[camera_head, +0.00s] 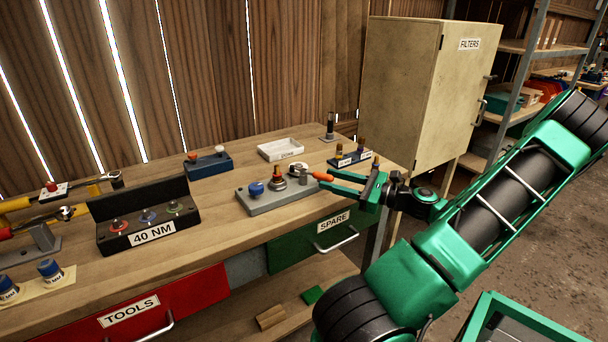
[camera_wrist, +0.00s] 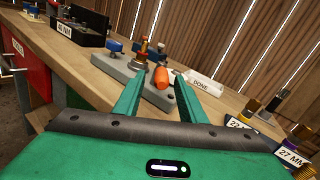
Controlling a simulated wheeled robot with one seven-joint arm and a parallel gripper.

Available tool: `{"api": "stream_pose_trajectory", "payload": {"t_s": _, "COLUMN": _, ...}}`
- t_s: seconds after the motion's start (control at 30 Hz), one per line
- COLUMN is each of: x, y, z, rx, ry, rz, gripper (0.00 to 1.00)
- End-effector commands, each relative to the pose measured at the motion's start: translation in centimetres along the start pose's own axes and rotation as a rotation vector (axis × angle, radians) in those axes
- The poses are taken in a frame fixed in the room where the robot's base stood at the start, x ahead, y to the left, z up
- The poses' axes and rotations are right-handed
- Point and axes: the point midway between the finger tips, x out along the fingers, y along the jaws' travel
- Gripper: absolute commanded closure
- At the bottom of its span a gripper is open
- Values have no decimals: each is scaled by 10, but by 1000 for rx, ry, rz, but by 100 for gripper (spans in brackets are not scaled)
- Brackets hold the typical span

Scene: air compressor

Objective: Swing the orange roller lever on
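The orange roller lever (camera_head: 322,176) sticks out to the right from a fitting on a grey base block (camera_head: 256,204) on the workbench. In the wrist view the orange roller (camera_wrist: 160,77) appears between the two fingertips, with the grey block (camera_wrist: 112,68) behind it. My gripper (camera_head: 327,178) is open, its green fingers reaching left from the wrist. In the wrist view my gripper (camera_wrist: 159,78) shows a gap around the roller, and I see no clear contact. A blue knob (camera_head: 256,188) and a brass-coloured stem (camera_head: 278,171) stand on the same block.
A white DONE tray (camera_head: 281,149) lies behind the block. A labelled stand with sockets (camera_head: 352,160) is close to the right, near my fingers. The black 40 NM rack (camera_head: 148,222) stands to the left. A FILTERS cabinet (camera_head: 405,85) rises behind my arm.

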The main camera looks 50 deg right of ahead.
Motion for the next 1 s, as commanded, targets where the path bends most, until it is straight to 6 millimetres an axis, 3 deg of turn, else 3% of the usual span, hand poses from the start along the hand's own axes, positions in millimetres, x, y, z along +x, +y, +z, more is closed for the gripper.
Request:
{"api": "stream_pose_trajectory", "payload": {"t_s": 0.4, "x": 65, "y": -3, "z": 0, "rx": -1, "ry": 0, "rz": -6, "gripper": 63}}
{"api": "stream_pose_trajectory", "payload": {"t_s": 0.6, "x": 79, "y": -4, "z": 0, "rx": -1, "ry": 1, "rz": -7, "gripper": 63}}
{"api": "stream_pose_trajectory", "payload": {"t_s": 0.9, "x": 82, "y": -4, "z": 0, "rx": -1, "ry": 2, "rz": -8, "gripper": 63}}
{"api": "stream_pose_trajectory", "payload": {"t_s": 0.93, "x": 82, "y": -4, "z": -1, "rx": -1, "ry": 2, "rz": -8, "gripper": 65}}
{"api": "stream_pose_trajectory", "payload": {"t_s": 1.0, "x": 82, "y": -4, "z": -1, "rx": -1, "ry": 2, "rz": -8, "gripper": 82}}
